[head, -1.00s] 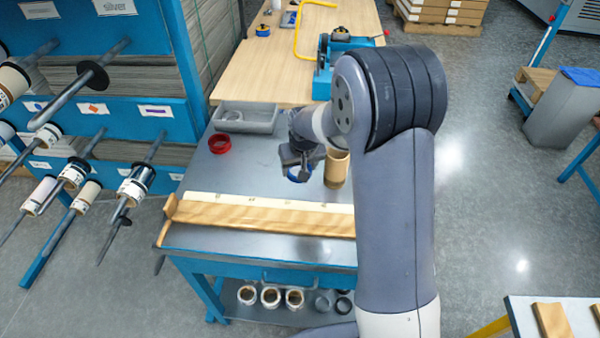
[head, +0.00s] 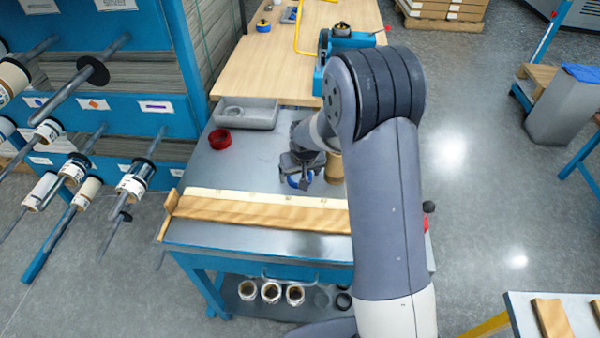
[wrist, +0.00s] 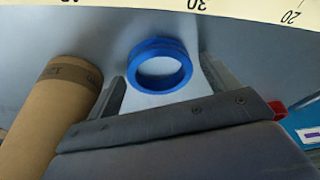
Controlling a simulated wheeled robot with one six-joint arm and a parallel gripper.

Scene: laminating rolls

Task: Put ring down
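A blue ring (wrist: 160,66) shows in the wrist view between and just beyond the tips of my gripper (wrist: 163,72). The two fingers stand apart, with a narrow gap visible between the ring and the finger on each side. In the head view the blue ring (head: 299,181) is partly hidden under my gripper (head: 301,178), over the grey table (head: 255,170). I cannot tell for sure whether the ring's underside touches the table.
A cardboard tube (head: 334,167) stands close to the right of my gripper. A red ring (head: 220,139) and a grey tray (head: 247,113) are farther left and back. Table left of the gripper is clear.

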